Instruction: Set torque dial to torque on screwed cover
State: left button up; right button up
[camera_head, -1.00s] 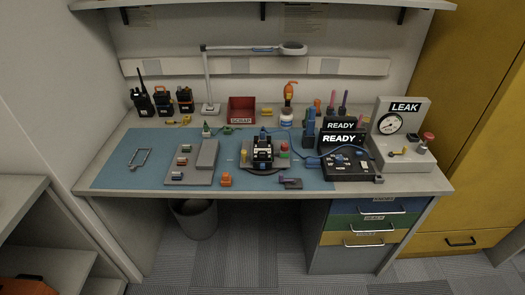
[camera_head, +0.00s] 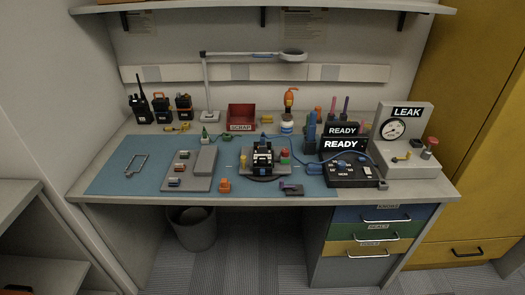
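A black console with READY displays (camera_head: 345,144) stands at the right of the bench. Its sloped front panel (camera_head: 349,175) carries several small controls, and a blue cable runs to it. I cannot tell which control is the torque dial. A black radio-like device (camera_head: 263,159) sits in a dark fixture at the middle of the blue mat (camera_head: 120,176). Whether its cover is screwed on is too small to tell. Neither of my grippers shows in the head view.
A LEAK tester with gauge (camera_head: 406,135) stands far right. A red SCRAP bin (camera_head: 242,117), a lamp (camera_head: 209,85) and several radios (camera_head: 162,108) stand at the back. A grey tray (camera_head: 186,170) lies left of the fixture. The mat's left part is mostly clear.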

aim_at(340, 165)
jog(key=i, duration=0.65)
jog(key=k, duration=0.5)
jog(key=z, duration=1)
jog(key=i, duration=0.7)
jog(key=u, duration=0.2)
